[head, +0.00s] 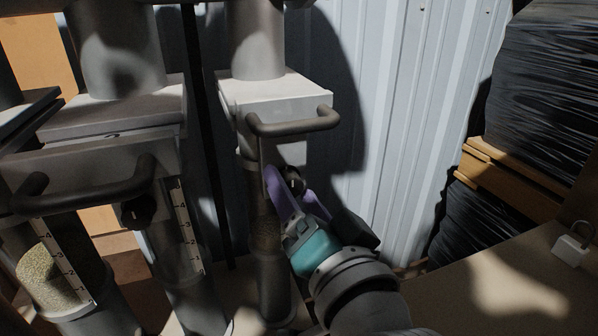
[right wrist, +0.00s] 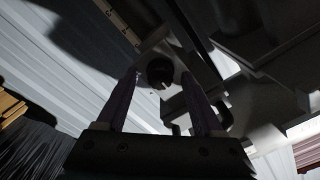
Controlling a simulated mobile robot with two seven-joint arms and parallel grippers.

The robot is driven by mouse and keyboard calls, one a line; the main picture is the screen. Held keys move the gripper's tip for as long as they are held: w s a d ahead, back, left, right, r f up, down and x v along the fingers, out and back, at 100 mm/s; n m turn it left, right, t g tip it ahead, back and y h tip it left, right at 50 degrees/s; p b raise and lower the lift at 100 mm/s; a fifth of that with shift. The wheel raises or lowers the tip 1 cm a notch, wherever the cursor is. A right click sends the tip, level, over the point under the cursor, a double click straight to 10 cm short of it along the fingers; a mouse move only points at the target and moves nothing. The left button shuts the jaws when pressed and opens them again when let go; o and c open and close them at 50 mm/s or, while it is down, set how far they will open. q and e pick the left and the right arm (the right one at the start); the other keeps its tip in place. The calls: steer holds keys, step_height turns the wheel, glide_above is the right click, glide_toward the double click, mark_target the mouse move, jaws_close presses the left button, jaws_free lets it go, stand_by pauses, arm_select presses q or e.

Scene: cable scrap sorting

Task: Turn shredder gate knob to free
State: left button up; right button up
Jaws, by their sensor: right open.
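A dark round knob (head: 295,180) sits below the handle of the right-hand gate box (head: 280,98). My right gripper (head: 286,184), with purple fingers and a teal body, reaches up to it from the lower right. In the right wrist view the knob (right wrist: 160,70) shows between the tips of the two spread fingers (right wrist: 159,78), with gaps on both sides. The right gripper is open. A second dark knob (head: 138,210) sits below the left gate box. I cannot tell from labels which gate is the shredder's. My left gripper is out of view.
A bar handle (head: 295,122) juts out just above the right gripper. Another handle (head: 85,185) is on the left box. Clear tubes with scales (head: 190,228) hang below. A padlock (head: 571,250) lies on the tan surface at right, near black-wrapped stacks (head: 545,75).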

steer(key=p+v, duration=0.1)
steer(key=v, duration=0.8)
steer(key=shift+p, duration=0.35)
steer(key=shift+s+r, duration=0.1)
